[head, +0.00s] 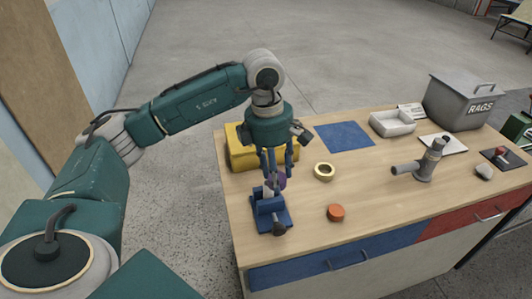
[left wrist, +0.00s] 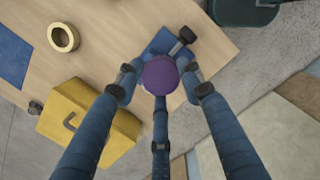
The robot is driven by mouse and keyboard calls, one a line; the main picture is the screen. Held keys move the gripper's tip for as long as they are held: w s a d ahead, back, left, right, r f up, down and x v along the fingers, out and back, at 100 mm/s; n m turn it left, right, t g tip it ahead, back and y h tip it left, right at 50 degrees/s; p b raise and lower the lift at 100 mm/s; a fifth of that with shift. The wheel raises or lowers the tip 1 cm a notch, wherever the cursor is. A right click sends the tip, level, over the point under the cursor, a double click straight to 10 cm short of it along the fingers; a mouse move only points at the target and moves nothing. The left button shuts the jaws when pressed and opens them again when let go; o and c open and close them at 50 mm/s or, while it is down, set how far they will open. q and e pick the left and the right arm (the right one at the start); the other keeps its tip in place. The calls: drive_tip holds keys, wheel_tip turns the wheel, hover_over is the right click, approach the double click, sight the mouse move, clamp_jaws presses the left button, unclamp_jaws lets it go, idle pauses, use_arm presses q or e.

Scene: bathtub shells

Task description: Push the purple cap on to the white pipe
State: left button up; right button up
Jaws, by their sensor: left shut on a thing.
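The purple cap (head: 281,181) is between the fingers of my left gripper (head: 274,177), which is shut on it. In the left wrist view the round purple top (left wrist: 160,77) fills the space between the three blue fingertips (left wrist: 160,82). The white pipe (head: 267,192) stands in a blue vise (head: 271,217) near the table's front left edge. The cap is right at the pipe's upper end. The fingers hide the contact, so I cannot tell whether the cap is seated. My right gripper is not in view.
A yellow toolbox (head: 238,150) stands close behind the vise on the wooden table (head: 300,215). A grey pipe fitting (head: 422,168), white tray (head: 392,123) and rags bin (head: 460,102) are farther right.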

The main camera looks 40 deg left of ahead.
use_arm(q)
drive_tip(key=a+n, duration=0.1)
drive_tip(key=w+a+n, duration=0.1)
drive_tip(key=n, duration=0.1)
drive_tip(key=a+r+n, duration=0.1)
drive_tip(key=shift+w+n+t, duration=0.3)
drive_tip(key=shift+n, duration=0.1)
drive_tip(key=shift+w+a+n+y, duration=0.15)
drive_tip(key=shift+a+n+y, duration=0.2)
drive_tip(key=shift+n, duration=0.35)
drive_tip(key=shift+w+a+f+n, duration=0.15)
drive_tip(key=shift+a+n, duration=0.1)
drive_tip(key=shift+n, duration=0.25)
drive_tip(key=shift+f, duration=0.4)
drive_tip(key=shift+f+b, duration=1.05)
drive_tip(key=shift+f, duration=0.4)
drive_tip(key=shift+f+b, duration=0.3)
drive_tip(key=shift+f, duration=0.05)
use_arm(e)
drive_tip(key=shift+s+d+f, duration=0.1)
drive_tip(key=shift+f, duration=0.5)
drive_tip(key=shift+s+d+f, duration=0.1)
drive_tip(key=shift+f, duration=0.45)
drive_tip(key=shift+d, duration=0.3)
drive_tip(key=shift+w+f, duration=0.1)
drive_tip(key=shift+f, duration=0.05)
